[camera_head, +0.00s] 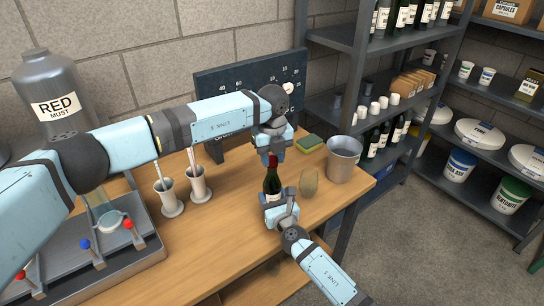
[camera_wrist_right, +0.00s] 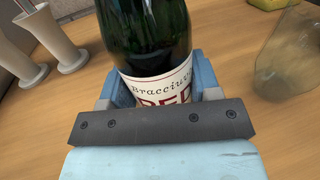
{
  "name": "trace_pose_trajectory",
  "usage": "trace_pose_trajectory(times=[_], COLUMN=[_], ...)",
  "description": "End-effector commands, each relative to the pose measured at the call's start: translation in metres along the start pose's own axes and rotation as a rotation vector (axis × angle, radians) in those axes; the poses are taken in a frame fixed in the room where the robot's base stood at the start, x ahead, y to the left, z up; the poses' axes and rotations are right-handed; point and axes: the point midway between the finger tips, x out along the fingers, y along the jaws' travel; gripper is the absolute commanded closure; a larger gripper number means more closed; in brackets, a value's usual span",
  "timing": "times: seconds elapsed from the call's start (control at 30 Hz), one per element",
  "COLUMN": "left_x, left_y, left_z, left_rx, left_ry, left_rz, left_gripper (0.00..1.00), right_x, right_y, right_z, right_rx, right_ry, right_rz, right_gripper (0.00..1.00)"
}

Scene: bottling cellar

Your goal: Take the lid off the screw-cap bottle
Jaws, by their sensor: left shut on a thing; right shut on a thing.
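The screw-cap bottle (camera_head: 272,182) is dark green glass with a red lid (camera_head: 273,160) and stands upright on the wooden table (camera_head: 232,226). My left gripper (camera_head: 272,155) comes from above and is shut on the lid, hiding its upper part. My right gripper (camera_head: 275,201) is shut around the bottle's lower body from the front. In the right wrist view the bottle (camera_wrist_right: 148,35) sits between the two blue fingers of my right gripper (camera_wrist_right: 158,92), with its white label partly covered. The lid is out of that view.
A clear glass (camera_head: 309,183) stands close right of the bottle. A metal bucket (camera_head: 344,160) and a green-yellow sponge (camera_head: 309,143) lie further right and behind. Two pale holders (camera_head: 169,199) (camera_head: 199,187) with rods stand left. A dark gauge board (camera_head: 238,84) stands behind.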

Motion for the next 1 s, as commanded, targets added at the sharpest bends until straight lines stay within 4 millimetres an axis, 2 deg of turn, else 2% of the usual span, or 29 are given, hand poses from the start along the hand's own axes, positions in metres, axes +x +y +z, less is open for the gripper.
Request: trace_pose_trajectory(times=[0.2, 0.4, 1.0], left_x=[0.0, -0.0002, -0.0004], left_y=[-0.0007, -0.0007, -0.0009], left_z=[-0.0008, -0.0006, -0.0008], left_rx=[-0.454, -0.665, -0.658], left_ry=[0.003, 0.002, 0.002], left_rz=[-0.001, -0.001, -0.001], left_gripper=[0.96, 0.96, 0.96], right_x=[0.0001, 0.0001, 0.0001], right_y=[-0.0005, -0.0003, 0.0001], right_z=[0.0001, 0.0001, 0.0001], right_rx=[-0.001, -0.002, -0.002], right_ry=[0.0, 0.0, 0.0], right_rz=[0.0, 0.0, 0.0], right_gripper=[1.0, 1.0, 1.0])
